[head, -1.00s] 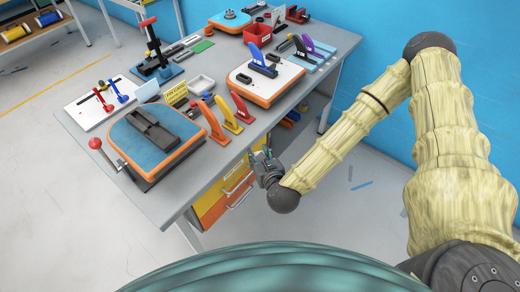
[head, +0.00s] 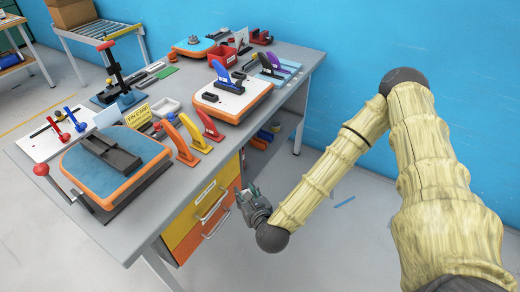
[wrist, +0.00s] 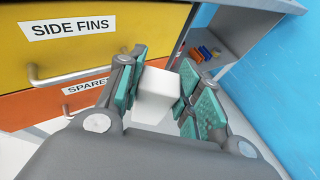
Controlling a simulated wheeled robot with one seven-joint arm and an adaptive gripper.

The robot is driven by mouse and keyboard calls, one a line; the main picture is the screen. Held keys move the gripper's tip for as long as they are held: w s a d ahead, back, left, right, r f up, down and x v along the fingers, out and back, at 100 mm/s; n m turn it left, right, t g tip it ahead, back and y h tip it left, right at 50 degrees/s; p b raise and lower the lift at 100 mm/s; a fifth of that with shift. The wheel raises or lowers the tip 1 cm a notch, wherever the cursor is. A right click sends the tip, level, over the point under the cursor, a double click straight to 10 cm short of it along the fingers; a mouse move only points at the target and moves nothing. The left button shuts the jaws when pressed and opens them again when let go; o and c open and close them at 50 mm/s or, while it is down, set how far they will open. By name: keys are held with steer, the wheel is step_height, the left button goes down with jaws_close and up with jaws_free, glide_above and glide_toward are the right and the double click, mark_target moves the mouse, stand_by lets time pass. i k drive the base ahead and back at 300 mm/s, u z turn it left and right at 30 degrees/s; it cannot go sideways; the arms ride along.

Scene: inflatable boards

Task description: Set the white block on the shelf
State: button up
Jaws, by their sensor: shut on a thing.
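The white block (wrist: 156,95) is between the teal-padded fingers of my gripper (wrist: 160,88) in the wrist view. The gripper is shut on it. The open grey shelf (wrist: 229,61) is under the worktop, right of the drawers, ahead and to the right of the block. In the head view the shelf (head: 258,152) is partly in shadow and lies beyond my gripper. The block is apart from it.
Small blue and orange-red items (wrist: 205,53) lie on the shelf. A yellow drawer (wrist: 100,38) labelled SIDE FINS and an orange drawer (wrist: 60,105), both with protruding handles, stand at left. The worktop (head: 215,160) overhangs the shelf. A blue wall (wrist: 285,85) is at right.

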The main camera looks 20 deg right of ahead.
mark_target(283, 120)
steer(key=z, duration=0.5)
steer(key=k, duration=0.6)
steer(key=z, duration=1.1)
steer(key=i, duration=1.75)
steer(key=u, duration=1.1)
steer(key=i, duration=0.45)
steer(key=u, duration=0.45)
